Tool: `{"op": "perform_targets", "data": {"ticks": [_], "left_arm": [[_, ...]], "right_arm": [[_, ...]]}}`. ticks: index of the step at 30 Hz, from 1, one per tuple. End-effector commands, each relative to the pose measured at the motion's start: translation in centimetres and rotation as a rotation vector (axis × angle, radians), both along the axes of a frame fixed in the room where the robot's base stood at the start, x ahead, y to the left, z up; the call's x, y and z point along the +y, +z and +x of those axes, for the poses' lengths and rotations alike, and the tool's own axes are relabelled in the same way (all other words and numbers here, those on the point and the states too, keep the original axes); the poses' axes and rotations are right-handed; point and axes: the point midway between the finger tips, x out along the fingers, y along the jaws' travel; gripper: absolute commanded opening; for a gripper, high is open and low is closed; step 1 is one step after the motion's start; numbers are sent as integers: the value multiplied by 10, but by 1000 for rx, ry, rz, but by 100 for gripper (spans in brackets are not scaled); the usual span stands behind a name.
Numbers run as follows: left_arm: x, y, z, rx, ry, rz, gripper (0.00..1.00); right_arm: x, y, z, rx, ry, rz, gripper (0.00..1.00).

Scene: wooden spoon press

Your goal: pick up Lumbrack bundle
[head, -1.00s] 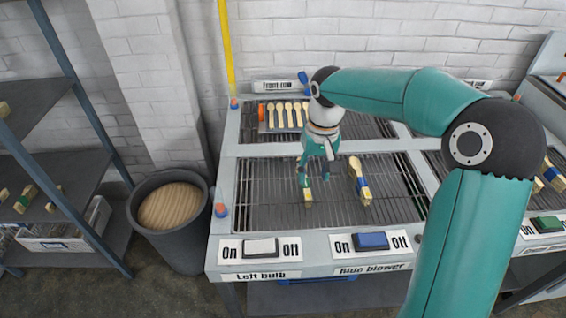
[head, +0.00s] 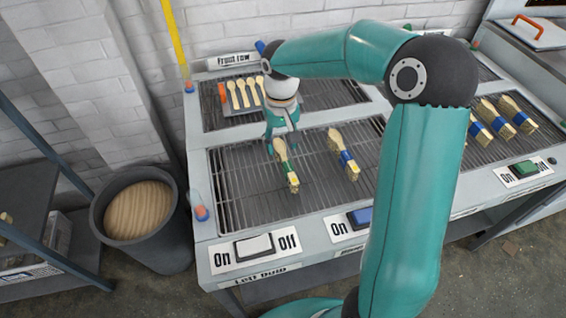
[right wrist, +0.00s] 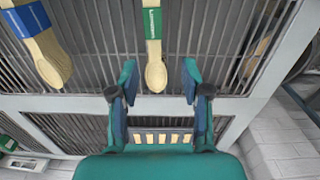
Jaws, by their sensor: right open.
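A bundle of wooden spoons with a green band (head: 292,180) lies on the front left grill. Its band carries small lettering in the right wrist view (right wrist: 152,24) that I cannot read surely, so I cannot confirm which bundle is Lumbrack. A blue-banded bundle (head: 348,160) lies to its right and also shows in the right wrist view (right wrist: 30,18). My right gripper (head: 282,142) is open and empty at the far end of the green-banded bundle. In the right wrist view its open fingers (right wrist: 160,76) stand either side of the spoon end. My left gripper is out of view.
A row of spoons (head: 243,93) lies in a tray on the rear grill. Several blue-banded bundles (head: 500,122) lie on the right grill. White (head: 254,246) and blue (head: 360,218) switches line the front edge. A dark bin (head: 140,215) stands left of the bench.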

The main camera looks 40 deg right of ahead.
Motion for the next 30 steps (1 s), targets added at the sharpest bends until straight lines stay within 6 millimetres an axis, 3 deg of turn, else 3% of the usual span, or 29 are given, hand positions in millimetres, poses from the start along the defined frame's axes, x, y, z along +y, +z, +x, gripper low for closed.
{"op": "perform_targets", "data": {"ticks": [10,18,27,30], "left_arm": [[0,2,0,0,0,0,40],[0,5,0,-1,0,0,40],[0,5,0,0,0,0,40],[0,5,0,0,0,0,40]], "right_arm": [[-2,-26,-4,2,-4,0,47],[-4,-63,-8,2,-4,0,47],[-4,-67,-8,-1,-5,0,47],[-4,-67,-8,-1,-5,0,31]]}}
